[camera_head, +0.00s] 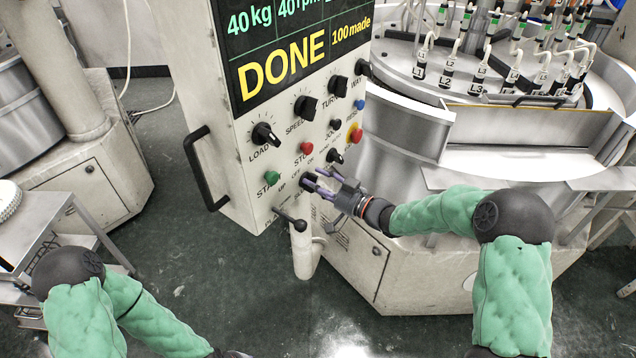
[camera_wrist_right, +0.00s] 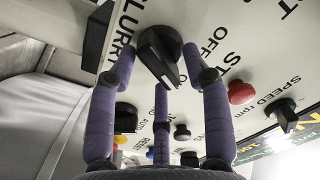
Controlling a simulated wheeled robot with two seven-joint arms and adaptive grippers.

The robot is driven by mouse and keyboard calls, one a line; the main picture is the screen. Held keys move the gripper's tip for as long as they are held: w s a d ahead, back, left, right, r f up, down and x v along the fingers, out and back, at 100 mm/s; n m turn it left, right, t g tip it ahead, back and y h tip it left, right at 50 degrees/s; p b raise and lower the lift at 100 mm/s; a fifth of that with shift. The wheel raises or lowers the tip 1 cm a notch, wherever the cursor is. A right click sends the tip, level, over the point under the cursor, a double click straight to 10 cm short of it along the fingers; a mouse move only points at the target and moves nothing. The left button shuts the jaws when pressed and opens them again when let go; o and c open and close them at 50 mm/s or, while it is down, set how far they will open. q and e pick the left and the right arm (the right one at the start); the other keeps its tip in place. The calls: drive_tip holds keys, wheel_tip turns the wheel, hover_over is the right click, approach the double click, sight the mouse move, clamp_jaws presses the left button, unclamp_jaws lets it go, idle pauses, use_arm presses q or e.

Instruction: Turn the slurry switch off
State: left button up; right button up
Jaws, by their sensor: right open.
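The slurry switch (camera_wrist_right: 158,52) is a black rotary knob on the sloping white control panel, beside the printed words SLURRY and OFF in the right wrist view. Its bar points toward the lower right there; I cannot tell which label it is set to. In the head view the switch (camera_head: 307,184) is partly hidden by my right gripper (camera_head: 316,181). The right gripper's purple fingers (camera_wrist_right: 158,60) are open, with tips on either side of the knob; I cannot tell whether they touch it. My left arm shows at the lower left of the head view, its gripper out of frame.
Close around the switch are a green button (camera_head: 272,177), a red button (camera_head: 306,148), a yellow-and-red stop button (camera_head: 355,134) and several black knobs. A black lever (camera_head: 291,219) sits below. A black handle (camera_head: 205,168) sticks out at left. The display reads DONE.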

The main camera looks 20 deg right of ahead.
clamp_jaws()
drive_tip(key=shift+s+a+r+n+b, duration=0.1)
drive_tip(key=shift+n+b, duration=1.75)
drive_tip(key=shift+n, duration=0.15)
drive_tip(key=shift+s+a+n+b, duration=0.1)
drive_tip(key=shift+n+b, duration=1.7)
drive_tip(key=shift+n, duration=0.2)
drive_tip(key=shift+s+a+r+n+b, duration=0.1)
drive_tip(key=shift+n+b, duration=1.75)
drive_tip(key=shift+n, duration=0.15)
unclamp_jaws()
